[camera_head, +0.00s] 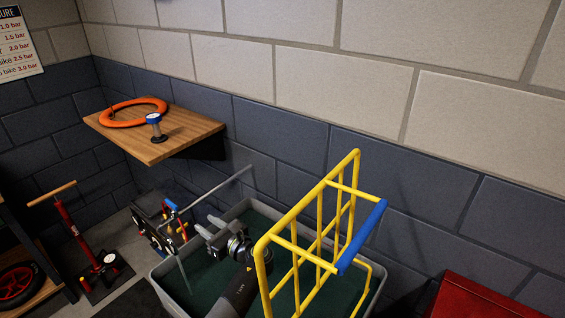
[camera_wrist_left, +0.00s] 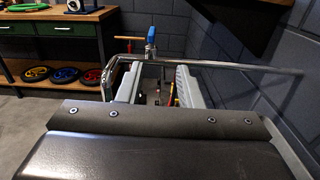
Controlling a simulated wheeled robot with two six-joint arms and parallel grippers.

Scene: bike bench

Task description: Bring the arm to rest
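My left gripper (camera_head: 207,236) is above the grey tub (camera_head: 163,279), behind the yellow frame (camera_head: 320,225) in the head view. In the left wrist view its two grey fingers (camera_wrist_left: 158,88) stand apart with nothing held between them. A bent metal bar (camera_wrist_left: 210,66) crosses beyond the fingertips in that view. It also shows in the head view (camera_head: 222,184), up and right of the small bench equipment. My right gripper is in neither view.
The yellow frame has a blue grip (camera_head: 361,238). A wooden wall shelf (camera_head: 185,133) bears an orange ring (camera_head: 118,123) and a blue-topped fitting (camera_head: 155,126). A red floor pump (camera_head: 80,236) stands left. A red box (camera_head: 470,300) is at lower right.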

